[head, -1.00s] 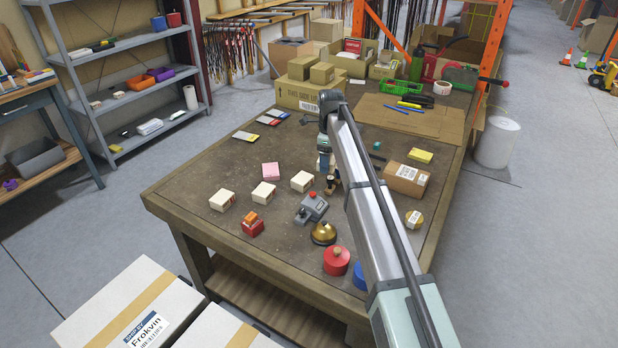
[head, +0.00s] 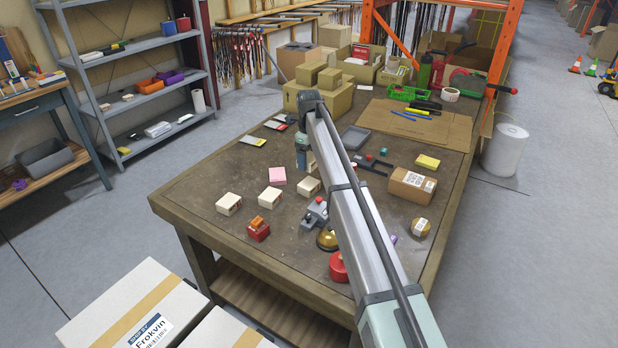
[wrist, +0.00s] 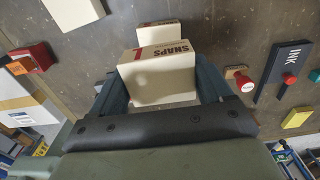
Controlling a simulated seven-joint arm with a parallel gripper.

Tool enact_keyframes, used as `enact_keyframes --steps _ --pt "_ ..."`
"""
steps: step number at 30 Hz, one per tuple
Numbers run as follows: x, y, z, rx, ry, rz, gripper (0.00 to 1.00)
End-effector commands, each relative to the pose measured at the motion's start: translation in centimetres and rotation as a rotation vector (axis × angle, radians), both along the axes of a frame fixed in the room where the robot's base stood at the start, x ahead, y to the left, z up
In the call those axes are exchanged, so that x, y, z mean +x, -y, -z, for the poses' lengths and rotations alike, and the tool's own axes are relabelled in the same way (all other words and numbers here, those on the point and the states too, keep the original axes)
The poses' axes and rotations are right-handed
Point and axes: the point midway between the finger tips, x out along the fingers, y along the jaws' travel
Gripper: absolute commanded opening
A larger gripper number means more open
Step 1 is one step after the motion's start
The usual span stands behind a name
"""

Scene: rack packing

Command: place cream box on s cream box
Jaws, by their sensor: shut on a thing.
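My gripper (wrist: 165,92) is shut on a cream box (wrist: 160,80) with "SNAPS" printed on it, in the wrist view. Another cream box (wrist: 158,34) shows just beyond the held one, partly covered by it; I cannot tell whether they touch. In the head view, three cream boxes stand in a slanting row on the table: left (head: 228,204), middle (head: 270,199) and right (head: 308,187). My gripper (head: 304,166) is above and behind the right one, and my arm hides much of the held box.
A pink box (head: 278,176) lies behind the row. A red block with an orange top (head: 258,230), a grey device (head: 315,213), a brass bell (head: 327,240) and a red round thing (head: 338,267) stand in front. Stacked cartons (head: 325,95) fill the back. The table's left front is clear.

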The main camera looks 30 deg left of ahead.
Motion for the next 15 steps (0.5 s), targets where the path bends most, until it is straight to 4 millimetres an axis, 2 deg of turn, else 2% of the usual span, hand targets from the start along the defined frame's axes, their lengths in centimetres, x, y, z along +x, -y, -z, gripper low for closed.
enact_keyframes --steps 4,11,15 --pt "0.0 0.1 2.5 -0.001 -0.001 -0.001 0.46" --pt "0.0 0.0 4.3 0.001 0.001 -0.002 0.46" --pt "0.0 0.0 6.0 0.000 -0.001 -0.002 0.46"
